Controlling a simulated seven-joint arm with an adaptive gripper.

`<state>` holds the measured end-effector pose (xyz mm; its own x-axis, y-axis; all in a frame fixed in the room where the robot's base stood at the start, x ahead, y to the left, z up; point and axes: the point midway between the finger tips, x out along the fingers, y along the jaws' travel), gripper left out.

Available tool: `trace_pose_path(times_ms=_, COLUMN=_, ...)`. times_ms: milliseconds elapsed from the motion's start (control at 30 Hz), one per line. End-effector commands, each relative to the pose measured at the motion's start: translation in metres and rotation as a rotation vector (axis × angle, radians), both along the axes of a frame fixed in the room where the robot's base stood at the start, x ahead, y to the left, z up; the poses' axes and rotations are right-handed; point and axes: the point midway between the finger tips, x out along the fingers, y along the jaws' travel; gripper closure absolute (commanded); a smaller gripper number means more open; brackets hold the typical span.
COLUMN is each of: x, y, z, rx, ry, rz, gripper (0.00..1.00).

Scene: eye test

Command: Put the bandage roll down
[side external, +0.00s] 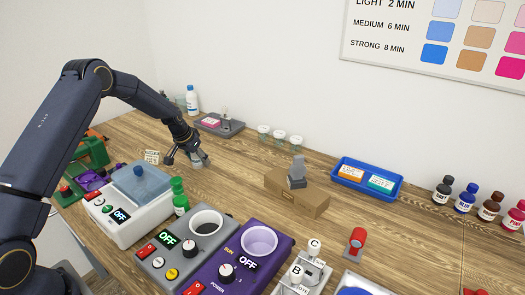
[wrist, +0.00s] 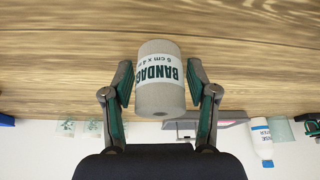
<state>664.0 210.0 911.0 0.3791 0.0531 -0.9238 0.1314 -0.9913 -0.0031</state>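The bandage roll (wrist: 160,92) is a grey-beige cylinder with a white label reading BANDAGE. I cannot tell whether the roll touches the table.
A grey tray (side external: 232,131) with a pink item is behind my gripper, and clear cups (side external: 279,137) stand to its right. A white device with a blue lid (side external: 140,183) and a green bottle (side external: 180,197) are in front.

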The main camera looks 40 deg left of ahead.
Motion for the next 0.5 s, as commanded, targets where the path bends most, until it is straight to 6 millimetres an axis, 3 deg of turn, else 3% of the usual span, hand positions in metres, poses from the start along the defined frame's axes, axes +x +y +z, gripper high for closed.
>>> trace_pose_path(times_ms=333, x=0.000, y=0.000, z=0.001, rx=0.000, ry=0.000, rz=0.000, gripper=0.33)
trace_pose_path(times_ms=500, x=-0.005, y=0.000, z=0.018, rx=0.000, ry=-0.002, rz=0.000, gripper=0.33)
